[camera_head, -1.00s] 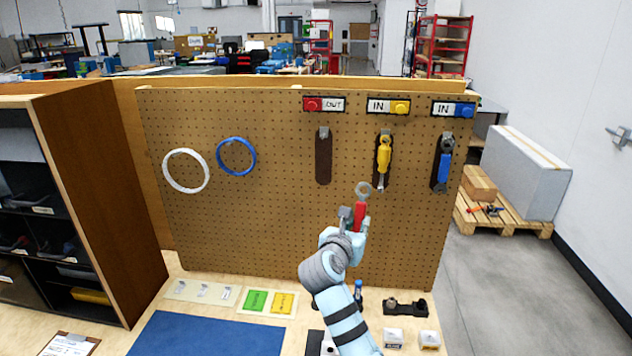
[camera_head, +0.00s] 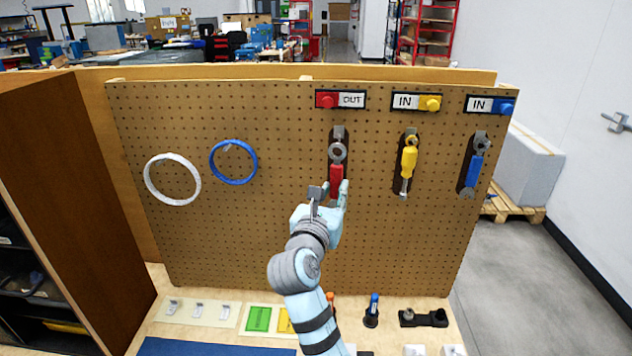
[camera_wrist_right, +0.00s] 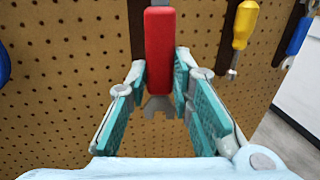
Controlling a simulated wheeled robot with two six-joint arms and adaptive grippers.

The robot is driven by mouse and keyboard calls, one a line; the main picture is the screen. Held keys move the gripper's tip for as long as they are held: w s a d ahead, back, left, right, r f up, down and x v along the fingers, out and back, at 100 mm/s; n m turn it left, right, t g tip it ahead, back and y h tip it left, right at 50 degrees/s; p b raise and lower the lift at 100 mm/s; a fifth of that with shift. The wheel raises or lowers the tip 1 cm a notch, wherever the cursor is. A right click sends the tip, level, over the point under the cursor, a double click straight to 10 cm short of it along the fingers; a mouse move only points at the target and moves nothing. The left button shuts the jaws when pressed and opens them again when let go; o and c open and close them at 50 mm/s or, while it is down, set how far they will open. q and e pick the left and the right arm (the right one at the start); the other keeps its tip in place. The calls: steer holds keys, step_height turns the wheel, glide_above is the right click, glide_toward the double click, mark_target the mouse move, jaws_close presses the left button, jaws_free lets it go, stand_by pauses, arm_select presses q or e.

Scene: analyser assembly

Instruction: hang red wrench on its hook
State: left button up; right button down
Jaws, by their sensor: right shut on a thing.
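The red wrench (camera_head: 336,176) is upright against the dark outline under the red OUT label (camera_head: 340,99), ring end up. Its ring sits just below the metal hook (camera_head: 339,131); I cannot tell whether the ring is around the hook. My right gripper (camera_head: 333,192) is shut on the lower part of the red handle. In the right wrist view the red handle (camera_wrist_right: 159,45) is between the fingertips of the gripper (camera_wrist_right: 161,62), with the grey jaw end below it; the ring is out of frame. My left gripper is not in view.
To the right hang a yellow-handled tool (camera_head: 409,158) and a blue wrench (camera_head: 475,168) under IN labels. A white ring (camera_head: 147,181) and a blue ring (camera_head: 212,163) hang at the left of the pegboard (camera_head: 240,235). Small parts stand on the bench below.

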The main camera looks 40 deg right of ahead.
steer(key=shift+w, duration=0.45)
steer(key=shift+w+d, duration=0.1)
steer(key=x, duration=0.5)
steer(key=shift+w+a, duration=0.15)
steer(key=shift+a, duration=0.05)
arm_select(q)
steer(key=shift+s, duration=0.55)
arm_select(e)
steer(key=shift+w+d+f, duration=0.3)
steer(key=shift+w+d, duration=0.2)
steer(key=shift+w, duration=0.1)
steer(key=shift+w+d+f, duration=0.25)
steer(key=shift+w+d, duration=0.3)
